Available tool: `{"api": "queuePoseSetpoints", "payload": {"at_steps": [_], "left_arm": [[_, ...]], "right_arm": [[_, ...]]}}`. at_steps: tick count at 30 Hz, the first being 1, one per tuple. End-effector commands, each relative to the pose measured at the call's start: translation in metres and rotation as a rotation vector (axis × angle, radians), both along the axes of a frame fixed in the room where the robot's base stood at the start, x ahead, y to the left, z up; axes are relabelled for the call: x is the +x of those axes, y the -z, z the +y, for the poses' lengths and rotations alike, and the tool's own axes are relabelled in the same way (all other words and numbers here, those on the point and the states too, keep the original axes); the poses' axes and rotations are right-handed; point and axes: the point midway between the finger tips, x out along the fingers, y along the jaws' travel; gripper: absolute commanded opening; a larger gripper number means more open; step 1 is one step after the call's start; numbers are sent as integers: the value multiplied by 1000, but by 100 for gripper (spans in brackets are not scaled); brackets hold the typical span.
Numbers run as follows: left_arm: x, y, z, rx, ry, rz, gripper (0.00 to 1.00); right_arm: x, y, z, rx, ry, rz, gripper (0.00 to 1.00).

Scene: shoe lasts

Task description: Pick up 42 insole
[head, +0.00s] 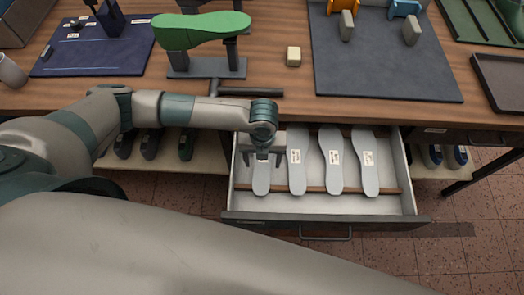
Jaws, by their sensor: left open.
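Several grey insoles with small white labels lie side by side in an open drawer (318,211). The labels are too small to read, so I cannot tell which insole is 42. My left gripper (262,160) points down into the drawer over the heel half of the leftmost insole (261,182). Its fingers are open, one on each side of that insole; whether they touch it I cannot tell. The other insoles (297,160), (331,160) and (364,160) lie to the right, clear of the gripper. My right gripper is not in view.
A wooden bench (280,98) runs behind the drawer. It carries a green last on a stand (200,32), a dark bar (250,92), a cream block (293,56) and a dark grey mat (385,75). Shoes stand on a low shelf at the left. The drawer's right side is free.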

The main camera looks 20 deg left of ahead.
Motion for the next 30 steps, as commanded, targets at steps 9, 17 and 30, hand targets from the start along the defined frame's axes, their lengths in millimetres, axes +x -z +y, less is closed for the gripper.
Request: {"api": "queuePoseSetpoints", "payload": {"at_steps": [9, 17, 30], "left_arm": [[0, 3, 0, 0, -1, 0, 64], [0, 5, 0, 0, 0, 0, 64], [0, 5, 0, 0, 0, 0, 30]], "right_arm": [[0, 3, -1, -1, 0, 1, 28], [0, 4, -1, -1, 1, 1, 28], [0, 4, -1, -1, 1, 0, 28]]}}
